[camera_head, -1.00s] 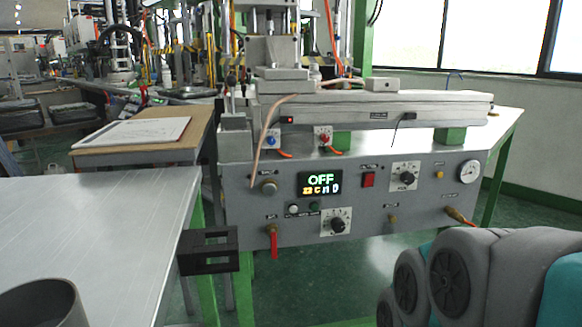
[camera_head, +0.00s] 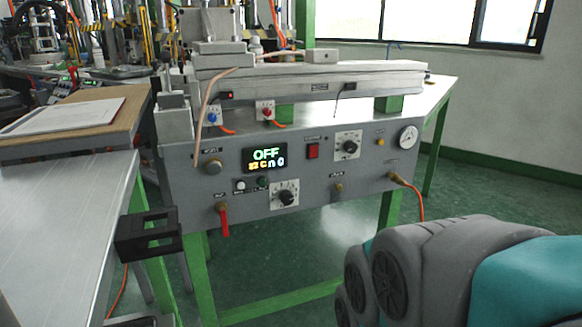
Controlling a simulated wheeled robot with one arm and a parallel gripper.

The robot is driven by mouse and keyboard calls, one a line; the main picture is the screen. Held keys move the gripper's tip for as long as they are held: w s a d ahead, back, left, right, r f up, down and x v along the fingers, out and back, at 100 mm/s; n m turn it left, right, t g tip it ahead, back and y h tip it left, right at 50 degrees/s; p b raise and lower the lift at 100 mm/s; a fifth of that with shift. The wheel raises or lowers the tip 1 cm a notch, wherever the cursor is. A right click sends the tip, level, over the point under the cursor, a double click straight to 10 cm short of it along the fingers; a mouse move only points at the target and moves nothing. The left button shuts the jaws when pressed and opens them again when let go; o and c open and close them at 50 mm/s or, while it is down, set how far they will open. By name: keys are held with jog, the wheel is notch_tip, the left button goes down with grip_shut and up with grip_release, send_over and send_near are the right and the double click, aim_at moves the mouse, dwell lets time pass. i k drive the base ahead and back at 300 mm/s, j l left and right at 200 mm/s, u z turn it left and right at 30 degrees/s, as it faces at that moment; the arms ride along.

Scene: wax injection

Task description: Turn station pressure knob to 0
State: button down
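The wax injection station has a grey front panel (camera_head: 320,185) with several controls. A black knob on a white dial plate (camera_head: 348,146) sits at the upper right of the panel, left of a round gauge (camera_head: 407,137). A second black knob on a white dial plate (camera_head: 285,197) sits lower, near the middle. A silver round knob (camera_head: 213,165) is at the upper left. The labels are too small to read, so I cannot tell which is the pressure knob or its setting. My grey and teal arm fills the lower right; my gripper is not visible.
A red-handled valve (camera_head: 223,220) and an orange hose (camera_head: 415,200) stick out from the panel. A black open-framed box (camera_head: 148,235) sits by the metal table (camera_head: 60,225) on the left. The floor before the panel's right half is free.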

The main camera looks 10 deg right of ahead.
aim_at(286, 198)
jog(key=k+j+z, duration=0.15)
jog(key=j+z, duration=0.25)
jog(key=k+j+z, duration=0.1)
jog(key=z, duration=0.3)
jog(key=k+j+z, duration=0.15)
jog(key=k+z, duration=0.15)
jog(key=z, duration=0.15)
